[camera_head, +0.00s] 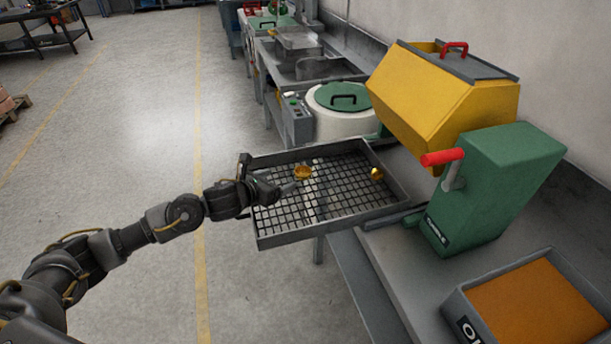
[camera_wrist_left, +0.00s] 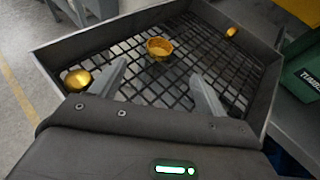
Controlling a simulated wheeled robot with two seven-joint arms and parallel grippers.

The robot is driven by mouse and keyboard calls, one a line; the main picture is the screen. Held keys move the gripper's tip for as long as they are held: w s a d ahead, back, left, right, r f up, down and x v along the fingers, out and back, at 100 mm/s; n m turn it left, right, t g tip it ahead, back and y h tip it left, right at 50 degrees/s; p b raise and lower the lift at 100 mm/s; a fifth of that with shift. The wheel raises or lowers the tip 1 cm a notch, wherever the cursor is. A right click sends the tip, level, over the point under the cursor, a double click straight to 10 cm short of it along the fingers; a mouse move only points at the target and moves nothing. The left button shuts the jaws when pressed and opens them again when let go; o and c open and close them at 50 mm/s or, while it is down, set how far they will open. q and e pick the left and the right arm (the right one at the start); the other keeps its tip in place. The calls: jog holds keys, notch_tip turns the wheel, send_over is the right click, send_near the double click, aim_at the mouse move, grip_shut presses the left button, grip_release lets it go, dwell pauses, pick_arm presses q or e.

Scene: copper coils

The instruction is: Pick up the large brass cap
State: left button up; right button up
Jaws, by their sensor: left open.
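A brass cap (camera_head: 303,172) lies in the wire-mesh tray (camera_head: 291,238), near its middle. In the left wrist view this cap (camera_wrist_left: 159,48) looks like an open cup, beyond my fingertips and roughly in line with the gap between them. My left gripper (camera_head: 287,188) is over the tray's left part, open and empty; its two spread fingers (camera_wrist_left: 159,74) show in the left wrist view. A smaller-looking brass piece (camera_head: 376,174) lies near the tray's right side. A rounded brass piece (camera_wrist_left: 77,80) sits by the left finger in the wrist view; I cannot make it out in the head view.
The tray's raised grey walls surround the pieces. A green machine with a red handle (camera_head: 442,157) and a yellow hopper (camera_head: 430,95) stand right of the tray. A bin of orange material (camera_head: 540,305) is at lower right. Open floor lies to the left.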

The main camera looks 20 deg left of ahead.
aim_at(300, 173)
pick_arm(q)
jog(key=shift+w+f, duration=0.4)
jog(key=shift+f, duration=0.2)
jog(key=shift+w, duration=0.2)
jog(key=shift+w+d, duration=0.1)
jog(key=shift+w, duration=0.1)
jog(key=x, duration=0.5)
jog(key=shift+s+p, duration=0.1)
jog(key=shift+p, duration=0.25)
jog(key=p+x, duration=0.1)
jog(key=x, duration=0.4)
jog(key=shift+s+d+f+p, duration=0.1)
jog(key=shift+d+f+p, duration=0.05)
jog(key=shift+f+p, duration=0.2)
pick_arm(e)
jog(key=shift+w+d+r, duration=0.1)
jog(key=shift+w+r, duration=0.5)
jog(key=shift+r, duration=0.3)
